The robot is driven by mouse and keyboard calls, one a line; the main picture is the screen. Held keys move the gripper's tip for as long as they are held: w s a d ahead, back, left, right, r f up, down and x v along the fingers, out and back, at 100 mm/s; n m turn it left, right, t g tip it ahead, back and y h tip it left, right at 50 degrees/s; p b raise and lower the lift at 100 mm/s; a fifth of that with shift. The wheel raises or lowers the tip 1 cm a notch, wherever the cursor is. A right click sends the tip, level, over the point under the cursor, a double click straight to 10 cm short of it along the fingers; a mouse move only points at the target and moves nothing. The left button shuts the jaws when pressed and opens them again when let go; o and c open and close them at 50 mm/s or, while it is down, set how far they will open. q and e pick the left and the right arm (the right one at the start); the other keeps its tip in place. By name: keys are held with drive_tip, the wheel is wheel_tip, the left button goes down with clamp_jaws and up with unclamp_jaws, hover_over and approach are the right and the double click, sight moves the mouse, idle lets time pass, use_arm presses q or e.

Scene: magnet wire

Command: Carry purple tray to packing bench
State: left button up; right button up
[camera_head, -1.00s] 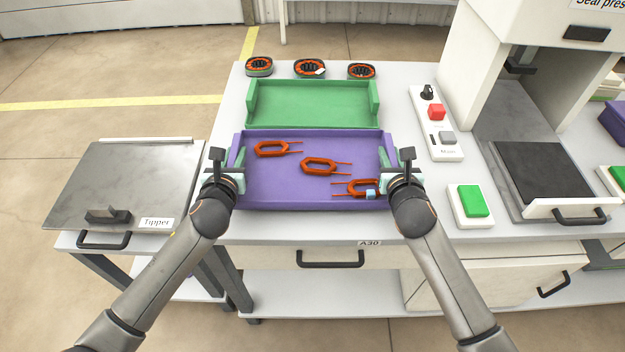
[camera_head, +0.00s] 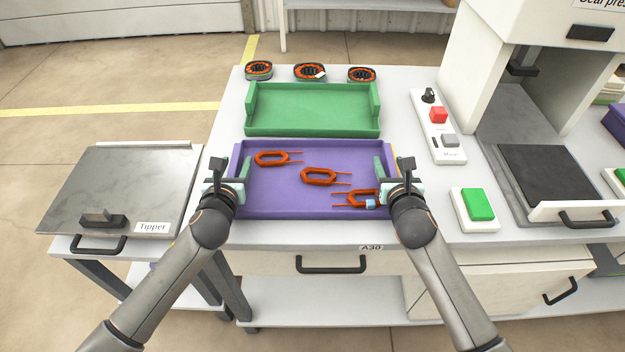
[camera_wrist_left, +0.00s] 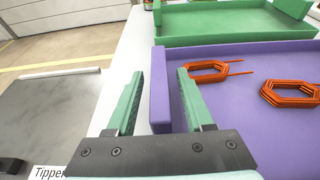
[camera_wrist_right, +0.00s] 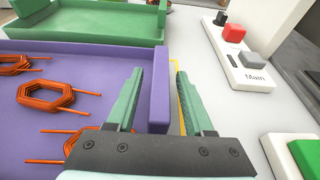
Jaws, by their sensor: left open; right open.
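The purple tray (camera_head: 300,206) lies on the bench in front of me with several orange wire coils in it; one coil (camera_head: 320,177) is near its middle. A coil at the tray's right has a small light-blue piece on it. My left gripper (camera_head: 229,172) is open at the tray's left end. In the left wrist view its fingers (camera_wrist_left: 160,92) stand either side of the left wall (camera_wrist_left: 160,90). My right gripper (camera_head: 392,172) is open at the right end. In the right wrist view its fingers (camera_wrist_right: 158,90) stand either side of the right wall (camera_wrist_right: 160,85).
A green tray (camera_head: 312,108) sits just behind the purple one, with several round wound parts (camera_head: 310,72) behind it. A control box (camera_head: 438,125) and a green button (camera_head: 480,204) are to the right, beside the seal press (camera_head: 545,175). The tipper (camera_head: 125,185) stands left.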

use_arm(q)
drive_tip(key=v, duration=1.2)
use_arm(e)
drive_tip(key=v, duration=1.2)
use_arm(q)
wheel_tip(320, 180, up, 6)
drive_tip(key=p, duration=0.7)
use_arm(e)
wheel_tip(320, 180, up, 7)
drive_tip(key=shift+r, duration=0.2)
use_arm(q)
drive_tip(key=shift+r+p, duration=1.85)
drive_tip(key=shift+p, duration=0.15)
use_arm(e)
drive_tip(key=shift+r, duration=2.95)
